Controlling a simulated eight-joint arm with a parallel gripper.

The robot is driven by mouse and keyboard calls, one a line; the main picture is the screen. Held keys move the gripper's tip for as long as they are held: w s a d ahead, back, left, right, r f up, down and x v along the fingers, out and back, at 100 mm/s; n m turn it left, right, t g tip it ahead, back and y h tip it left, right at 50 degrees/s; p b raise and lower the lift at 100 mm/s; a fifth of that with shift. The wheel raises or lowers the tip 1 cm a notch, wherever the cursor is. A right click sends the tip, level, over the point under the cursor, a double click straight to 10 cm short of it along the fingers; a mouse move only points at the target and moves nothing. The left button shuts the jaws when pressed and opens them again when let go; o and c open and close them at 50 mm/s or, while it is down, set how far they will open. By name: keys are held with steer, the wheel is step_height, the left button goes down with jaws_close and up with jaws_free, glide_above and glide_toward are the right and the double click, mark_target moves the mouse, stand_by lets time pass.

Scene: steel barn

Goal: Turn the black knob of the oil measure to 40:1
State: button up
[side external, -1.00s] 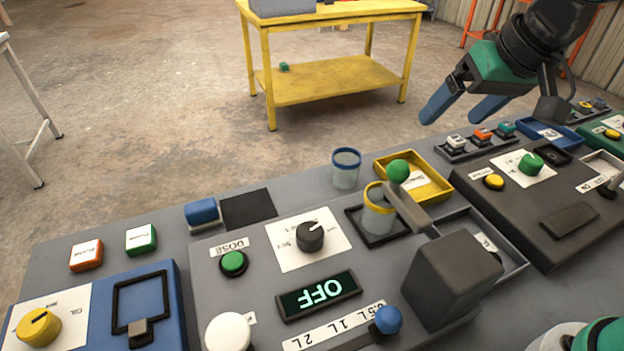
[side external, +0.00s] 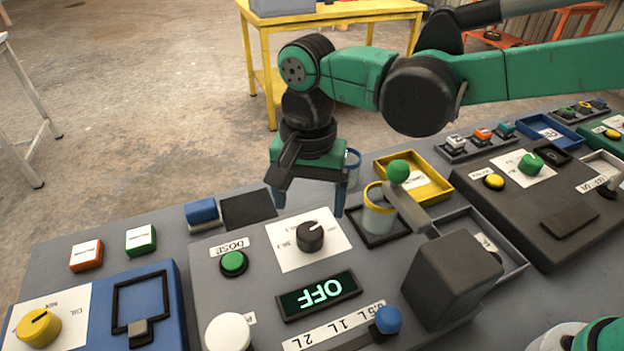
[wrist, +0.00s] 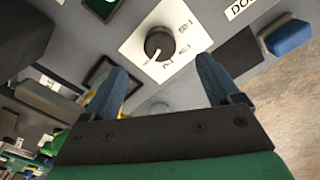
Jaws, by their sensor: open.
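The black knob (side external: 310,236) sits on a white dial plate (side external: 290,255) on the grey oil measure panel. In the wrist view the knob (wrist: 159,43) has a white pointer line angled toward the lower left of the picture. Small marks ring it, too blurred to read surely. My gripper (side external: 309,202) is open and empty, pointing down above and slightly behind the knob. In the wrist view the two blue fingers of my gripper (wrist: 160,85) stand apart, with the knob beyond their tips and roughly between them. Neither finger touches the knob.
A display reading OFF (side external: 318,295), a green button (side external: 234,262) and a blue-topped lever (side external: 388,320) surround the knob. A yellow-rimmed cup (side external: 378,212) and a dark block with a green-balled lever (side external: 397,172) stand close at right. A blue-rimmed cup (side external: 353,160) is partly hidden behind my gripper.

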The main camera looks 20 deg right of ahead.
mark_target(310, 231)
steer(key=shift+f, duration=3.05)
jaws_close()
